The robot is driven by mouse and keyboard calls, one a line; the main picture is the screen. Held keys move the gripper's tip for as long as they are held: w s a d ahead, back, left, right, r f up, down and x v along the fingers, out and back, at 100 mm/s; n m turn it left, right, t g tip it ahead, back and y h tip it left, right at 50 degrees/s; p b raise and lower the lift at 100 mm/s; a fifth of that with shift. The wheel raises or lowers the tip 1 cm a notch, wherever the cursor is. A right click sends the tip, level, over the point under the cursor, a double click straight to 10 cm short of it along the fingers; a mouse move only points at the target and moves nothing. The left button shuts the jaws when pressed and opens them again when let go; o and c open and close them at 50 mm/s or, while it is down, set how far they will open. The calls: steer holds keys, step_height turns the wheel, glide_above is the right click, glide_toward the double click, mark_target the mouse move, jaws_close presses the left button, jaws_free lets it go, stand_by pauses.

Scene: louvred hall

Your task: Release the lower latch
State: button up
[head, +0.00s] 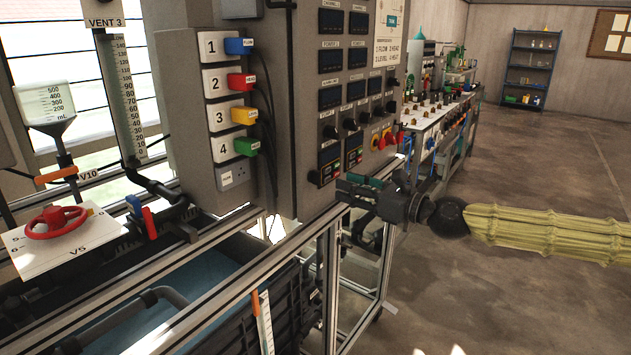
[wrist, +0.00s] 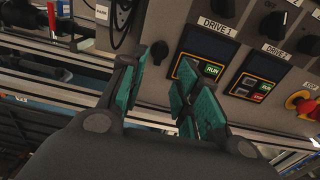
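I cannot make out a part that is clearly the lower latch in either view. My gripper (head: 352,188) is in front of the lower right part of the grey control cabinet (head: 296,150), just above the metal frame rail. In the wrist view my gripper (wrist: 161,92) shows two teal-padded fingers spread apart with nothing between them. Beyond the fingers are the DRIVE 1 panel (wrist: 207,52) with its green RUN button and the DRIVE 2 panel (wrist: 257,74). My fingers hide part of the cabinet's lower edge.
Numbered sockets with coloured plugs (head: 240,46) and hanging cables are on the cabinet's left. A red handwheel (head: 56,221) marked V5 is at far left. A dark crate (head: 190,318) stands inside the metal frame. Open floor (head: 520,170) lies to the right.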

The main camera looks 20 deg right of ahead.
mark_target(320, 179)
steer(key=x, duration=0.7)
steer(key=shift+w+a, duration=0.1)
steer(key=shift+w, duration=0.1)
steer(key=shift+w+a+b, duration=0.1)
steer(key=shift+a+b, duration=0.05)
steer(key=shift+b, duration=0.25)
steer(key=shift+c, duration=0.5)
jaws_close()
